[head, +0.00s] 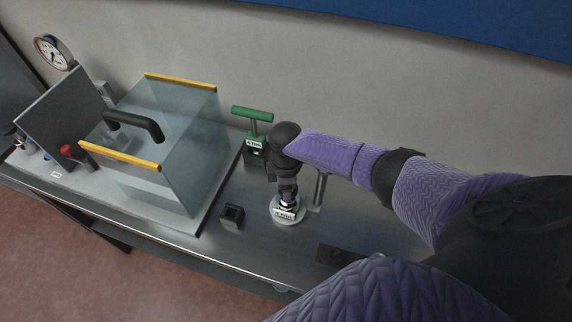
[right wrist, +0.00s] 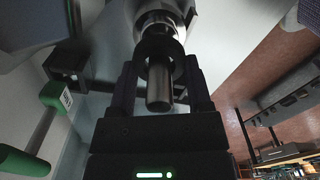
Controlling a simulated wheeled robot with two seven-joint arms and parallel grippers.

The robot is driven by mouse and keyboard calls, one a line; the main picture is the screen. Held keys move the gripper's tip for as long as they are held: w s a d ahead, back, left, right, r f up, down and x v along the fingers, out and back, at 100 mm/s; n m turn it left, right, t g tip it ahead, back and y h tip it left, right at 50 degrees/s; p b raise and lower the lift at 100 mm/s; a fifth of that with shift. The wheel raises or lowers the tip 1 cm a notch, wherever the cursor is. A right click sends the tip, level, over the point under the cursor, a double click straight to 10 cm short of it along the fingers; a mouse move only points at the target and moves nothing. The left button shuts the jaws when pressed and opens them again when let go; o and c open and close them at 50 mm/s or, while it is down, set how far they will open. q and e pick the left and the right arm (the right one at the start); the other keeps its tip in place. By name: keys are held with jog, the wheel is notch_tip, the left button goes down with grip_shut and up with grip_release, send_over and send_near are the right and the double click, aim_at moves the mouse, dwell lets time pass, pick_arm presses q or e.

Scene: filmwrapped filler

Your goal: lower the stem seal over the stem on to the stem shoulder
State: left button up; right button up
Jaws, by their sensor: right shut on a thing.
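My right gripper (right wrist: 160,82) is shut on the stem seal (right wrist: 143,50), a dark ring held between its two fingers in the right wrist view. The stem shoulder is not clear; metal and a pale body show beyond the ring. In the head view my right gripper (head: 288,196) points down over a round white base (head: 275,214) with a label. The seal is hidden there, and its height above the shoulder cannot be told. My left gripper is not in view.
A green T-handle (head: 252,113) on a dark labelled block stands behind left. A small black open box (head: 232,217) is left of the base. A metal post (head: 320,188) stands close right. A clear guard (head: 190,150) with yellow edges fills the left bench.

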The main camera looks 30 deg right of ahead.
jog(key=shift+f+b, duration=0.4)
jog(key=shift+f, duration=0.2)
jog(key=o, duration=1.3)
jog(key=shift+c, duration=0.2)
notch_tip(320, 180, up, 10)
jog(key=p, duration=0.2)
jog(key=shift+p, duration=0.35)
